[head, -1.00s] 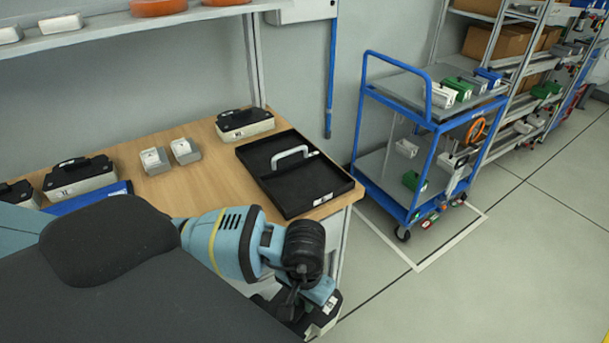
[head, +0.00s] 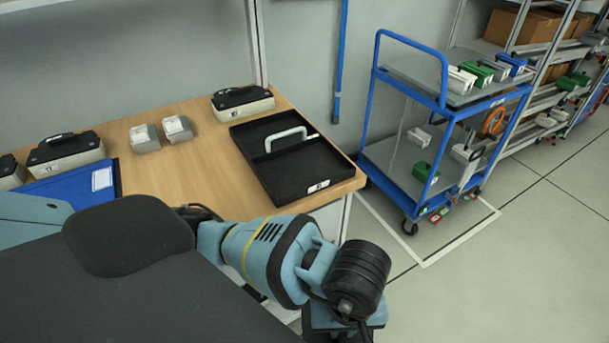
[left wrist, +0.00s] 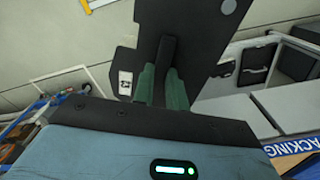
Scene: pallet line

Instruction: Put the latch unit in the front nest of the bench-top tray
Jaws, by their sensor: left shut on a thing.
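The bench-top tray (head: 283,189) is black, with a grey handle across its middle divider. It lies on the bench near the right end, and its front nest (head: 313,172) looks empty. My left gripper (left wrist: 163,88) shows in the left wrist view, its green fingers shut on the raised black grip of the latch unit (left wrist: 200,30). The unit is black on this side, with a small white label at one edge. In the head view my left forearm and wrist stand in front of the bench; the fingers and unit are out of frame below. My right gripper is not in view.
On the wooden bench (head: 195,185) stand black-and-beige units (head: 65,155) (head: 242,103), two small grey blocks (head: 145,140) (head: 177,130) and a blue tray (head: 75,187). A blue cart (head: 445,115) stands right of the bench.

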